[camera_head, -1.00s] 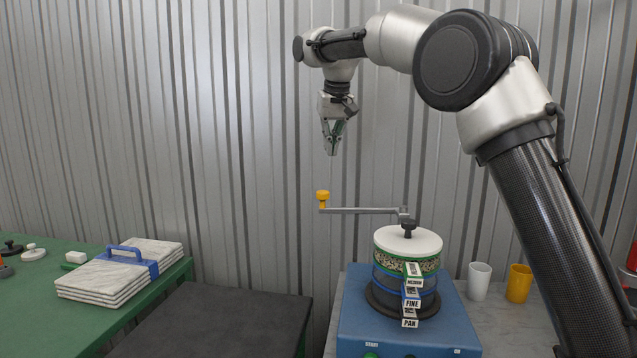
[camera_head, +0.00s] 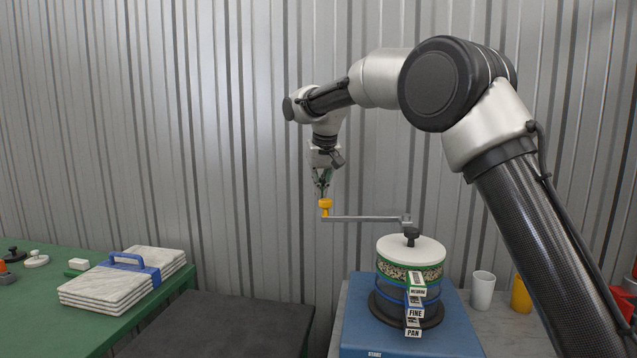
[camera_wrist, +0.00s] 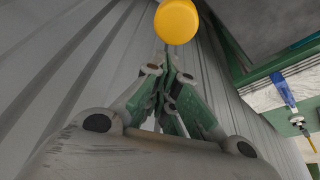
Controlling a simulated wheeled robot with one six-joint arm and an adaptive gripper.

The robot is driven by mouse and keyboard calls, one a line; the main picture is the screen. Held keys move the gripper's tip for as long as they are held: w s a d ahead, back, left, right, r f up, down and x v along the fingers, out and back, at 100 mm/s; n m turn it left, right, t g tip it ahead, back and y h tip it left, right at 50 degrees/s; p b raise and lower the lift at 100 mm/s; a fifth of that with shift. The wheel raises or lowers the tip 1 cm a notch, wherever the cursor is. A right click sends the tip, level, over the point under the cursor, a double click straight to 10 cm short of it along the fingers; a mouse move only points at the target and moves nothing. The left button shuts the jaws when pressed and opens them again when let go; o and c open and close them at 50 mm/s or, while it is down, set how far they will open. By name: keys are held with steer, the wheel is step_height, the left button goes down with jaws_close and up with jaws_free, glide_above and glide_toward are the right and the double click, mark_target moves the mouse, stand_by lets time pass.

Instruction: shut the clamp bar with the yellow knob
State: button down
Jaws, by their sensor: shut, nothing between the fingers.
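The clamp bar (camera_head: 365,219) is a grey arm that sticks out level to the left from a dark pivot above the sieve stack (camera_head: 409,285). Its yellow knob (camera_head: 325,206) stands at the bar's left end. My gripper (camera_head: 323,195) is shut and empty, pointing down just above the knob in the head view. I cannot tell if the fingertips touch it. In the wrist view the yellow knob (camera_wrist: 176,21) shows just past my closed fingertips (camera_wrist: 170,50). The stack has a white lid (camera_head: 411,249) and tags reading MEDIUM, FINE and PAN.
The stack stands on a blue shaker base (camera_head: 360,320). A white cup (camera_head: 482,291) and a yellow cup (camera_head: 521,295) stand to its right. Tiles with a blue strap (camera_head: 125,279) lie on a green table (camera_head: 60,255) at left. A corrugated wall (camera_head: 230,120) is behind.

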steer(key=shift+s+d, duration=0.1)
steer(key=shift+s, duration=0.35)
steer(key=s+n+g+y, duration=0.1)
steer(key=s+n+y, duration=0.1)
steer(key=s+n, duration=0.95)
steer(key=s+d+n+g, duration=0.1)
steer(key=s+d+n, duration=0.1)
steer(key=s+d, duration=0.3)
steer(key=s+d+n+g+y, duration=0.1)
steer(key=s+d, duration=0.5)
steer(key=s, duration=0.5)
steer(key=shift+s+d+n+g, duration=0.25)
steer(key=shift+s+n+g, duration=0.05)
steer(key=shift+s+n, duration=0.05)
steer(key=shift+f, duration=0.1)
